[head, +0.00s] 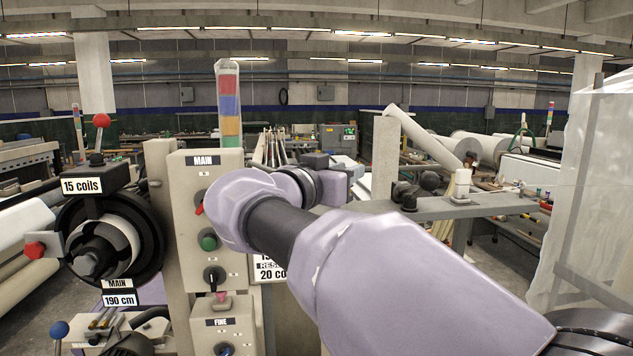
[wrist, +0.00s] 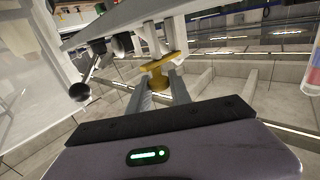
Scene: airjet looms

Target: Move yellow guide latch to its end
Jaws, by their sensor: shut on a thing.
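The yellow guide latch (wrist: 160,66) shows in the wrist view, just beyond the middle of the picture, against a grey rail (wrist: 150,22). My gripper (wrist: 160,84) has its two grey fingers on either side of the latch's lower part, shut on it. The latch's upper part spreads out above the fingertips. In the head view my own lilac arm covers the latch, and the fingers cannot be made out.
In the head view, a grey control panel (head: 205,250) with knobs stands left of my arm. A dark coil unit (head: 110,235) with a red-knobbed lever is further left. A grey beam (head: 455,207) runs to the right, near a translucent sheet (head: 590,190). A black ball knob (wrist: 79,92) shows in the wrist view.

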